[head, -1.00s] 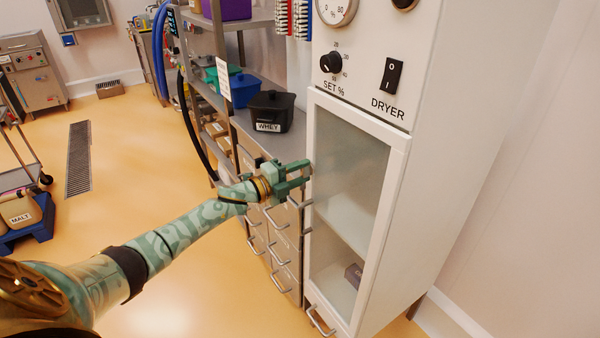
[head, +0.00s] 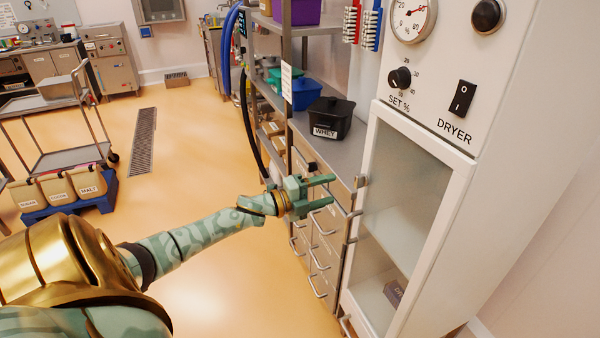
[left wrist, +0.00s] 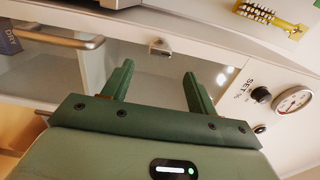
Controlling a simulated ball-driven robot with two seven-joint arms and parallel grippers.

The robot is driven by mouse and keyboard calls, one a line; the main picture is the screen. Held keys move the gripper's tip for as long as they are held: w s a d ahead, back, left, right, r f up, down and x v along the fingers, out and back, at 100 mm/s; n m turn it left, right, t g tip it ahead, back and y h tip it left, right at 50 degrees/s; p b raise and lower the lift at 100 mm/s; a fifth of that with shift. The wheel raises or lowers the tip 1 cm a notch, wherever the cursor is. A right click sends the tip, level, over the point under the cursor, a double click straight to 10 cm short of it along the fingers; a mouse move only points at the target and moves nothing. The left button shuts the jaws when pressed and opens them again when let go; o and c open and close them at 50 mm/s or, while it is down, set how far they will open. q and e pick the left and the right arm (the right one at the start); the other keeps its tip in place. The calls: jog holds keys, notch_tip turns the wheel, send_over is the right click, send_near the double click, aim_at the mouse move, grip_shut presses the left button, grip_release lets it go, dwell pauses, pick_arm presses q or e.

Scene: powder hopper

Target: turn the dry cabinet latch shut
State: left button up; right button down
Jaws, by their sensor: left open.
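The white dry cabinet (head: 455,205) stands at the right, its glazed door (head: 397,190) looking closed against the frame. The small metal latch (head: 361,181) is at the door's left edge, above the bar handle (head: 352,214). The latch (left wrist: 160,48) also shows in the left wrist view, just beyond and between the fingertips, with the handle (left wrist: 75,42) to its left. My left gripper (head: 332,190) is open and empty, its fingers pointing at the door edge, a little left of the latch and apart from it. My right gripper is out of view.
Drawers with bar handles (head: 318,262) stand left of the cabinet, below a counter with a black WHEY tub (head: 331,118). A dial (head: 413,18), knob (head: 400,77) and DRYER switch (head: 462,97) sit above the door.

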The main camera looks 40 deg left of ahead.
pick_arm(q)
jog(key=v, duration=0.7)
jog(key=shift+s+p, duration=0.35)
jog(key=shift+a, duration=0.15)
jog(key=s+a+f+n+g+y, duration=0.25)
jog(key=a+f+n+y, duration=0.2)
jog(key=f, duration=0.45)
jog(key=s+a+f+n+g+y, duration=0.1)
jog(key=s+a+f+n+y, duration=0.25)
jog(key=f+n, duration=0.4)
jog(key=s+f+n+g+y, duration=0.1)
jog(key=s+f+g, duration=0.1)
jog(key=s+f, duration=0.4)
jog(key=s+f+n+g+y, duration=0.1)
jog(key=s+f+g, duration=0.15)
jog(key=f, duration=0.55)
jog(key=s+d+f+n+g, duration=0.3)
jog(key=s+d+f, duration=0.3)
jog(key=s+f, duration=0.45)
jog(key=s+d+f+g+h, duration=0.1)
jog(key=s+d+f+g, duration=0.1)
jog(key=s+d, duration=0.8)
jog(key=s+d+f+n+g+h, duration=0.1)
jog(key=s+d+f+g+h, duration=0.1)
jog(key=s+d, duration=0.9)
notch_tip(320, 180, down, 3)
jog(key=shift+s+d+r+n+g, duration=0.3)
jog(key=shift+s+g, duration=0.1)
jog(key=shift+g, duration=0.1)
